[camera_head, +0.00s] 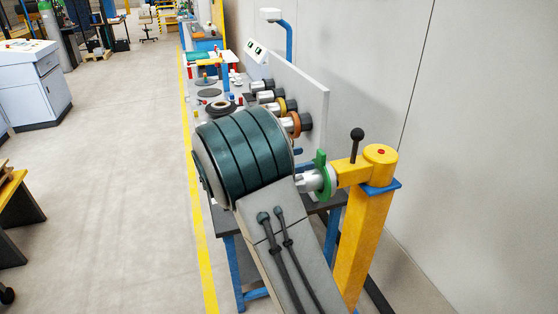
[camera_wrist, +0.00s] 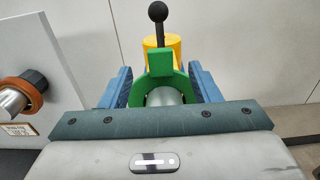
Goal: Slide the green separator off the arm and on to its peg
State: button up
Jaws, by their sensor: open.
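The green separator (camera_wrist: 160,66) is a ring-like piece with a raised tab. It sits around a silver shaft (camera_wrist: 163,97) on the yellow arm (camera_head: 351,171) of a post. The separator also shows in the head view (camera_head: 321,160), just left of that arm. My gripper (camera_wrist: 160,70) is open, with one blue finger on each side of the separator. I cannot tell whether the fingers touch it. The separator's lower part is hidden by my gripper's body in the wrist view. I cannot make out the fingers clearly in the head view.
An orange ring (camera_wrist: 17,92) is on a dark-ended peg at left in the wrist view. A black-knobbed lever (camera_head: 357,142) rises near the separator. The wall is close behind the post.

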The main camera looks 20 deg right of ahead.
aim_at(319, 155)
jog(key=d+p, duration=0.1)
jog(key=d, duration=0.6)
jog(key=shift+w, duration=0.1)
grip_shut()
jog(key=shift+a+p, duration=0.3)
jog(key=shift+a, duration=0.35)
dwell(0.3)
jog(key=c, duration=0.7)
grip_release()
grip_shut()
jog(key=a+p, duration=0.4)
jog(key=a, duration=1.4)
jog(key=shift+s, duration=0.3)
